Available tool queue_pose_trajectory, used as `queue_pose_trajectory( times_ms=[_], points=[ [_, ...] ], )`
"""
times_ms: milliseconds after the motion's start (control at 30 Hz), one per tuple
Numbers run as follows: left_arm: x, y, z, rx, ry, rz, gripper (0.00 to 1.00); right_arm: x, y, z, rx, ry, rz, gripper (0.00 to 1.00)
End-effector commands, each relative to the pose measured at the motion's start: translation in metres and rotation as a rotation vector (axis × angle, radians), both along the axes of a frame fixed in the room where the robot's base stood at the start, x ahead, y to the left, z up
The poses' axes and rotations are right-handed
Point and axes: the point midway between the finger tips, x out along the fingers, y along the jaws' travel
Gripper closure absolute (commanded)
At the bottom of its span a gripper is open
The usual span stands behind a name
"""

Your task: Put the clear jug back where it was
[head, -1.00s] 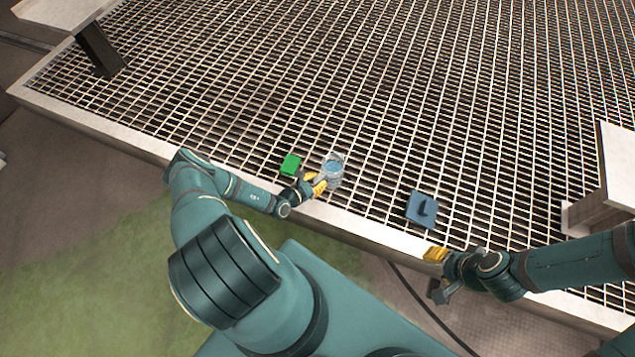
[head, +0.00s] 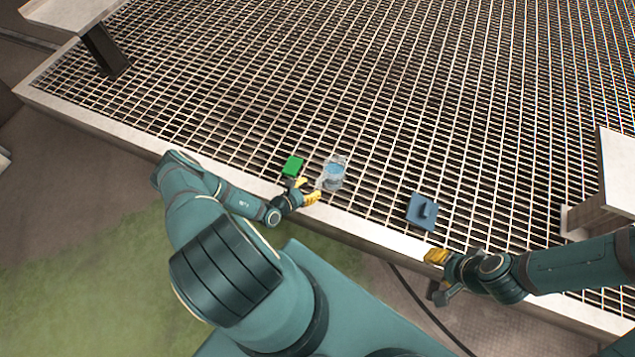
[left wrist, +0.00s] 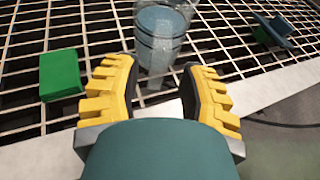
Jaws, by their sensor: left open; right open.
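The clear jug (head: 334,174) stands upright on the metal grating, near its front edge, with something bluish inside. It also shows at the top of the left wrist view (left wrist: 161,40), its top cut off by the frame. My left gripper (head: 308,191) is open and empty, just to the left of the jug. In the left wrist view its yellow fingers (left wrist: 157,95) are spread apart and the jug is beyond their tips. My right gripper (head: 437,256) is open and empty over the front rim, away from the jug.
A green block (head: 293,166) lies on the grating left of the jug, close to my left gripper. A blue-grey piece with a raised knob (head: 422,211) lies to the right. The grating (head: 400,90) behind is clear. A pale rim (head: 365,231) runs along the front.

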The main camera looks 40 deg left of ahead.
Motion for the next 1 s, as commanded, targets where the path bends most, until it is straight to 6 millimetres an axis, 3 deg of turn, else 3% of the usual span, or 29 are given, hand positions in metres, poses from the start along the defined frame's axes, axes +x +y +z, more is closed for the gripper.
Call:
queue_pose_trajectory(
  times_ms=[100, 300, 500, 667, 767, 900, 1000],
  points=[
    [-0.024, 0.005, 0.011, 0.000, 0.002, 0.002, 0.59, -0.001, 0.000, 0.009, 0.000, 0.003, 0.001, 0.53],
    [-0.052, 0.008, 0.021, -0.001, 0.000, 0.000, 0.59, -0.003, 0.000, 0.015, 0.001, 0.007, 0.002, 0.53],
    [-0.064, 0.010, 0.025, -0.001, -0.001, 0.000, 0.59, -0.003, 0.001, 0.017, 0.002, 0.008, 0.002, 0.53],
    [-0.063, 0.006, 0.027, -0.002, -0.002, -0.018, 0.59, -0.003, 0.000, 0.017, 0.001, 0.009, 0.002, 0.53],
    [-0.054, -0.017, 0.037, -0.004, 0.003, -0.133, 0.59, -0.003, 0.000, 0.017, 0.001, 0.009, 0.002, 0.53],
    [-0.043, -0.090, 0.068, 0.025, 0.029, -0.516, 0.59, -0.003, 0.000, 0.017, 0.001, 0.009, 0.002, 0.53],
    [-0.055, -0.143, 0.094, 0.101, 0.067, -0.859, 0.59, -0.003, 0.000, 0.017, 0.001, 0.009, 0.002, 0.53]
  ],
)
